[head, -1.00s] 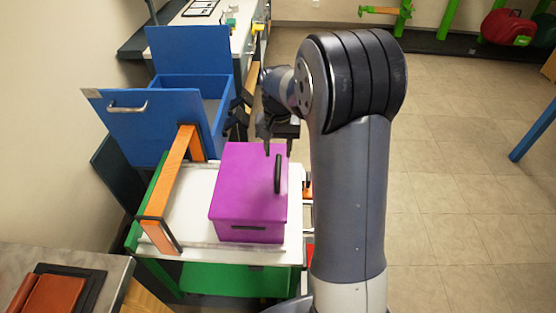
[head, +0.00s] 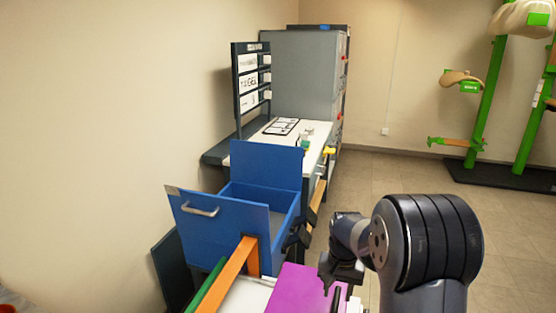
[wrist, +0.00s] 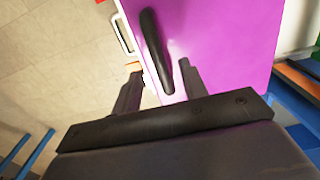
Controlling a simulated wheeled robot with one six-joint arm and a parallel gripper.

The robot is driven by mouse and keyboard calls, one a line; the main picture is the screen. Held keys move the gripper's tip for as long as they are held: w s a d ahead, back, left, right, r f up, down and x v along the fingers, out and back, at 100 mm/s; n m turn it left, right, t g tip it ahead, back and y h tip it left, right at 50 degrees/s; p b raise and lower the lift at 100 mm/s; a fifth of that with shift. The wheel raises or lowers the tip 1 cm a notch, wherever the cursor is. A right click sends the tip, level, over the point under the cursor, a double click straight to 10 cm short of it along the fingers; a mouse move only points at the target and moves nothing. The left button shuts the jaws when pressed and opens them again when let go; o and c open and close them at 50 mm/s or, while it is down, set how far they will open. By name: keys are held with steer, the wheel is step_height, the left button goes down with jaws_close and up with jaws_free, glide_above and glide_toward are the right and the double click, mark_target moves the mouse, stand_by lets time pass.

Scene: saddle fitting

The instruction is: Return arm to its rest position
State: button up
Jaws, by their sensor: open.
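My gripper (wrist: 158,85) is open and empty in the wrist view, its two fingers spread apart. Past the fingertips is a magenta box (wrist: 225,40) with a black handle (wrist: 157,50) on its top; the handle shows between the fingers but a little beyond them. In the head view my gripper (head: 333,288) hangs above the right part of the magenta box (head: 292,285), whose lower part is cut off by the frame. My arm fills the lower right there.
A blue open bin (head: 235,220) with a metal handle stands behind the box. An orange bar (head: 238,268) lies left of the box. A white table (head: 290,138) and a grey cabinet (head: 305,85) stand farther back. Green racks (head: 485,95) are at far right. Floor right of the table is clear.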

mark_target(336, 300)
steer(key=shift+f, duration=2.75)
steer(key=shift+r, duration=0.15)
